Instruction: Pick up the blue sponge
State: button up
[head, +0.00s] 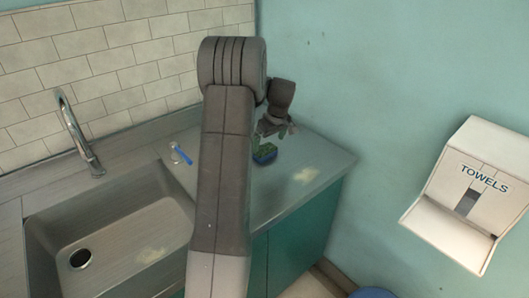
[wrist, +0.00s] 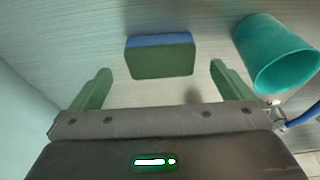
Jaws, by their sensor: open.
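The blue sponge (head: 264,158) lies on the counter in the head view, just below my gripper (head: 275,130). It has a green face and a blue layer. In the wrist view the sponge (wrist: 160,57) is ahead of the fingers, roughly centred between them and apart from both. My gripper (wrist: 158,82) is open and empty there, with one finger on each side. In the head view my arm covers part of the counter to the left of the sponge.
A teal cup (wrist: 274,55) stands right of the sponge in the wrist view, near the right finger. A blue-handled item (head: 183,156) lies by the sink (head: 50,213). A pale smear (head: 306,175) marks the counter. A towel dispenser (head: 470,195) hangs on the right wall.

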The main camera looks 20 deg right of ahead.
aim_at(265, 149)
jog(key=shift+w+f, duration=0.2)
jog(key=shift+w, duration=0.15)
jog(key=shift+w+a+f+p, duration=0.1)
jog(key=shift+w+f+p, duration=0.05)
jog(key=shift+f+p, duration=0.15)
jog(key=p+x, duration=0.1)
jog(key=x, duration=0.3)
jog(key=shift+a, duration=0.15)
jog(key=c, duration=0.9)
